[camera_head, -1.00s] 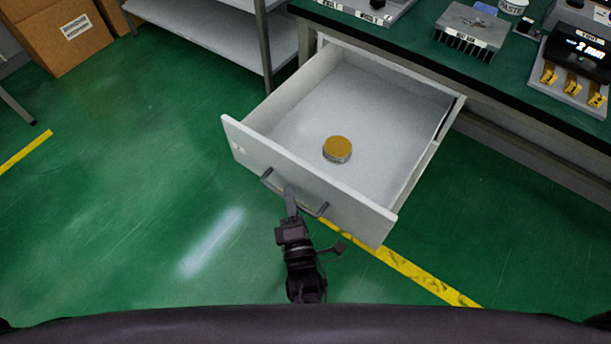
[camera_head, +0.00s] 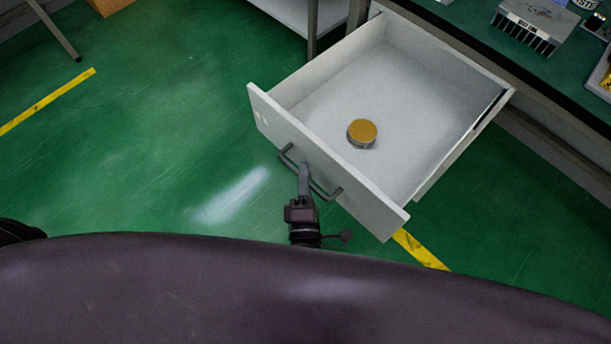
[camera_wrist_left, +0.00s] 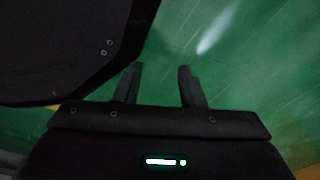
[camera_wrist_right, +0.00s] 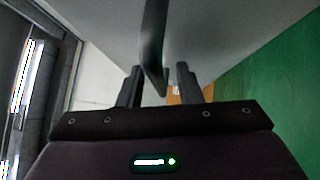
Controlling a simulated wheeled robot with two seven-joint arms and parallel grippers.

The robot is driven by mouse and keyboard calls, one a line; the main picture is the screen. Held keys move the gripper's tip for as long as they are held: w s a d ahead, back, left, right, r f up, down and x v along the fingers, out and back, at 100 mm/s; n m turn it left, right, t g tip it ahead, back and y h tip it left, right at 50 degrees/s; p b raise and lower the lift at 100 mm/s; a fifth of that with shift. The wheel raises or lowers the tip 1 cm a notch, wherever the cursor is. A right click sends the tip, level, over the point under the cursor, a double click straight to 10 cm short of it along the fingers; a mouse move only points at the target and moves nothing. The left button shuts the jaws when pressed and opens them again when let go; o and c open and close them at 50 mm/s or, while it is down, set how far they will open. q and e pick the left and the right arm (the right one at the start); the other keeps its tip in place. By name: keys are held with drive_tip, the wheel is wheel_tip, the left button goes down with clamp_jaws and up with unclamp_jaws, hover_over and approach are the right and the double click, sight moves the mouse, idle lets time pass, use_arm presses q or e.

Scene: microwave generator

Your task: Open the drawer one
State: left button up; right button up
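The white drawer (camera_head: 345,85) is pulled well out from under the green-topped bench in the head view. Its front panel (camera_head: 370,210) carries a dark bar handle (camera_head: 325,192). My right gripper (camera_head: 304,168) is at this handle, in front of the panel. In the right wrist view the handle (camera_wrist_right: 153,45) passes between the two spread fingers of the right gripper (camera_wrist_right: 159,85), with gaps showing beside it. My left gripper (camera_wrist_left: 160,72) is open and empty over green floor in its wrist view; its fingers are not seen in the head view.
A round gold-topped disc (camera_head: 361,131) lies inside the drawer. The bench top (camera_head: 470,25) holds a finned heat sink (camera_head: 535,22). A shelf unit (camera_head: 312,25) stands left of the drawer.

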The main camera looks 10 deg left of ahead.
use_arm(q)
drive_tip(key=shift+w+d+r, duration=0.1)
drive_tip(key=shift+w, duration=0.4)
use_arm(e)
drive_tip(key=v, duration=0.7)
drive_tip(key=shift+s, duration=0.4)
use_arm(q)
drive_tip(key=shift+s, duration=0.4)
use_arm(e)
drive_tip(key=shift+d+f, duration=0.1)
